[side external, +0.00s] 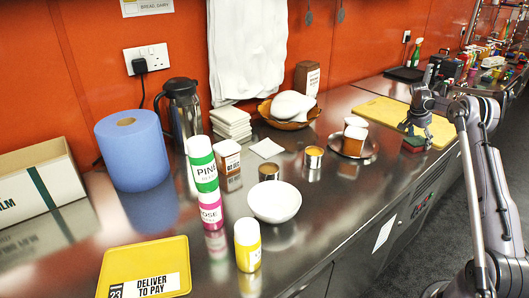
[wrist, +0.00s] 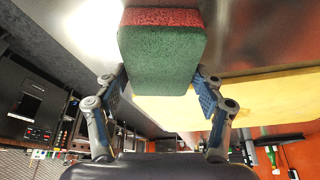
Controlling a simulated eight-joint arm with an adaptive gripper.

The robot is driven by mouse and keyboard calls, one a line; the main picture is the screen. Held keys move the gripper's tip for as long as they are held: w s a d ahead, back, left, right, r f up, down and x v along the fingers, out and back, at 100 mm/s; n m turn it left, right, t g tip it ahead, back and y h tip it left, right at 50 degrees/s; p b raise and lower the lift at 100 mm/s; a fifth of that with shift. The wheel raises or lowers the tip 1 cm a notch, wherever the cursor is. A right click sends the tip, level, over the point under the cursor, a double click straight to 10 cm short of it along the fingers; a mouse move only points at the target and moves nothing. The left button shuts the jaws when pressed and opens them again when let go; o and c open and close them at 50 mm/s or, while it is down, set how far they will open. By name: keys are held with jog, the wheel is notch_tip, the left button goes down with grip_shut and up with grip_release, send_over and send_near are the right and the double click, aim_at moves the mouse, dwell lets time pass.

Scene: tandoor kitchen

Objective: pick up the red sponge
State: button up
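The red sponge (wrist: 165,17) is a block with a red layer and a thicker dark green layer, the green facing my wrist camera. In the side external view the sponge (side external: 413,144) is small, at the counter's front edge beside the yellow board. My gripper (side external: 419,122) is above it there. In the wrist view my gripper's (wrist: 161,82) two blue-padded fingers stand on either side of the sponge, close to its sides. I cannot tell whether the pads press on it. The sponge's underside is hidden.
The yellow cutting board (side external: 400,115) lies right behind the sponge. A metal plate (side external: 346,153) with cups stands to the left on the steel counter (side external: 335,205). A white bowl (side external: 274,202) and bottles are farther left. The counter's front edge drops to the floor.

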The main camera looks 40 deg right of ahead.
jog(key=shift+c, duration=1.1)
jog(key=shift+r, duration=0.1)
